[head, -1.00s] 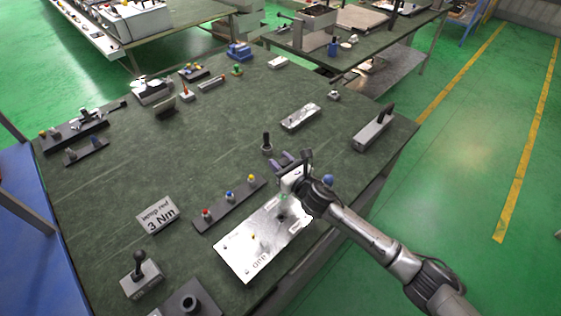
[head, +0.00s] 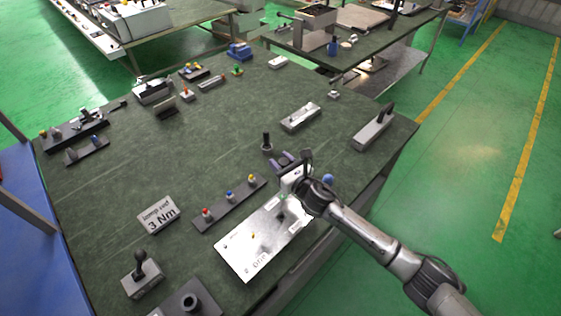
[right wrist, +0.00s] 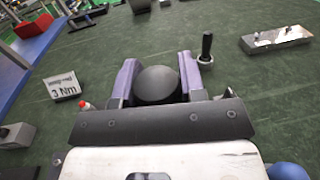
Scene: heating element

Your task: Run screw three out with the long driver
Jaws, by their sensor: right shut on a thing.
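My right gripper (head: 287,160) is over the far right end of a silver plate (head: 235,248). In the right wrist view, its purple fingers (right wrist: 156,82) are shut on a dark, round-topped thing (right wrist: 157,88), which looks like a driver handle seen from above. Its lower part is hidden, so I cannot tell whether it touches a screw. The plate carries small fittings, including a yellowish one (head: 253,235); which is screw three I cannot tell. Another black-handled tool (head: 267,141) stands upright beyond the gripper, and also shows in the right wrist view (right wrist: 206,48). My left gripper is out of view.
A dark rack (head: 240,195) with red, blue and yellow-topped pieces lies beside the plate. A card (head: 158,214) reads "3 Nm". A grey block with a black lever (head: 374,128) stands at the right edge.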

